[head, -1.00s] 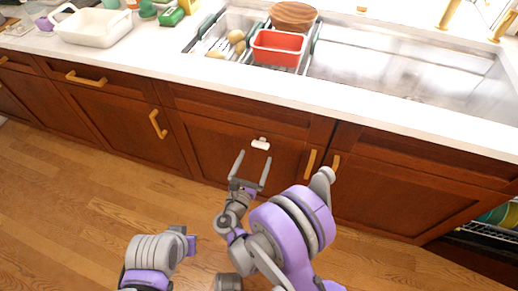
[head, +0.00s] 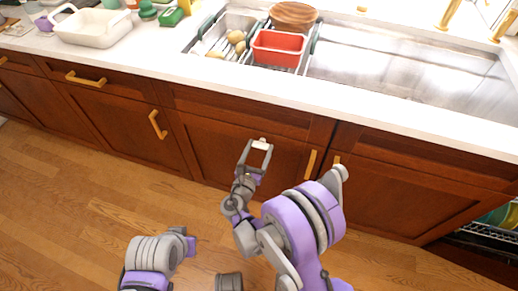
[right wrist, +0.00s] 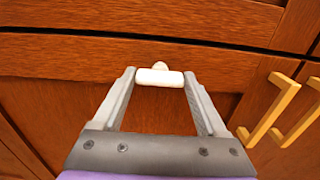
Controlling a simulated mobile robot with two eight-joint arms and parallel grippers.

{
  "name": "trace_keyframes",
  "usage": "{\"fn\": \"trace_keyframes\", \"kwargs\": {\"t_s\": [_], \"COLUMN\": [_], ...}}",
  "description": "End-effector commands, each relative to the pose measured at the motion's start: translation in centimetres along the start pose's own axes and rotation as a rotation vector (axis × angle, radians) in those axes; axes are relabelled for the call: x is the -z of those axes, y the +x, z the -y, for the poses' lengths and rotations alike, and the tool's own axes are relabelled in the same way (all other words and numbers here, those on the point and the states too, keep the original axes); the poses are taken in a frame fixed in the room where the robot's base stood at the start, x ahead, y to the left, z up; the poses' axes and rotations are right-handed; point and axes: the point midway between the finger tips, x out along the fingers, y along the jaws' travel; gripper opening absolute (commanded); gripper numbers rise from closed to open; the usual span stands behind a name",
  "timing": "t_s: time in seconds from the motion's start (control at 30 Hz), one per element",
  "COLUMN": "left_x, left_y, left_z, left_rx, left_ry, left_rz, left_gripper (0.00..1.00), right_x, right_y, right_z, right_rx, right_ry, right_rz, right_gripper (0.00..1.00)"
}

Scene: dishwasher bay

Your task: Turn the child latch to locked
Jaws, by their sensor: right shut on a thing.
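The child latch (head: 262,143) is a small white piece on the front of the dark wood cabinet under the sink. In the right wrist view the latch (right wrist: 160,77) shows a rounded white bar lying crosswise, with a small white knob above its middle. My right gripper (head: 260,145) reaches up to the cabinet front, its two fingers at either end of the bar. In the right wrist view the right gripper (right wrist: 159,78) is shut on the latch, a fingertip against each end. Of my left arm only links show; its gripper is out of view.
Gold handles (head: 309,163) stand on the doors right of the latch, close to my right gripper; they also show in the right wrist view (right wrist: 270,105). The white counter (head: 400,118) overhangs above. A red basin (head: 278,47) sits in the sink. The wood floor is clear.

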Motion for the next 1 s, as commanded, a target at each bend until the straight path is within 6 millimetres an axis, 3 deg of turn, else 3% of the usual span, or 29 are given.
{"fn": "trace_keyframes", "kwargs": {"t_s": [0.03,0.13,0.57,1.0], "left_x": [0.0,0.0,-0.1,-0.3], "left_y": [0.0,0.0,0.3,1.3], "left_z": [0.0,0.0,0.0,0.0], "left_rx": [0.000,0.000,0.000,0.000], "left_ry": [0.000,0.000,0.000,0.000], "left_rz": [0.000,0.000,0.001,0.004], "left_gripper": [0.00,0.00,0.00,0.00], "right_x": [0.0,0.0,0.1,0.1], "right_y": [0.0,0.0,0.0,0.0], "right_z": [0.0,0.0,0.0,0.0], "right_rx": [0.000,0.000,0.000,0.000], "right_ry": [0.000,0.000,0.100,0.480], "right_rz": [0.000,0.000,-0.001,-0.001], "right_gripper": [0.37,0.19,0.19,0.19]}}
